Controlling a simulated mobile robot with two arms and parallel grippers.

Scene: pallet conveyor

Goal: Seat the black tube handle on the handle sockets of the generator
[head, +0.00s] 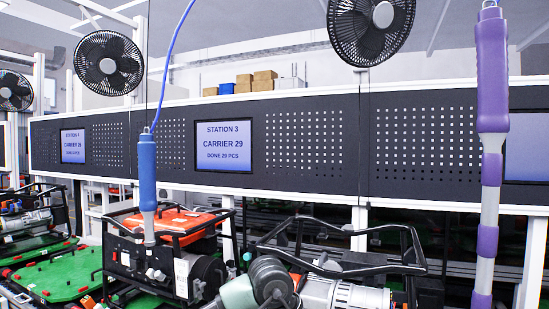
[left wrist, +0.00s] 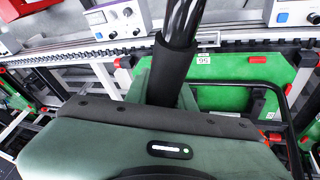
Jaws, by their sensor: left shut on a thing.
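My left gripper (left wrist: 166,88) is shut on the black tube handle (left wrist: 177,52), whose dark sleeve rises between the grey-green fingers in the left wrist view. In the head view my left wrist (head: 270,280) is at bottom centre and hides the grip. Behind it stands a generator with a silver engine (head: 345,296) and black tubing (head: 412,243) above it. I cannot tell there which tubing is the handle and which is frame. The handle sockets cannot be made out. My right gripper is not in view.
An orange-topped generator (head: 178,222) stands left of centre, with a blue hanging tool (head: 147,185) in front of it. A purple hanging tool (head: 491,75) is at right. A green pallet (head: 50,275) lies at lower left. A dark perforated panel (head: 305,140) spans the back.

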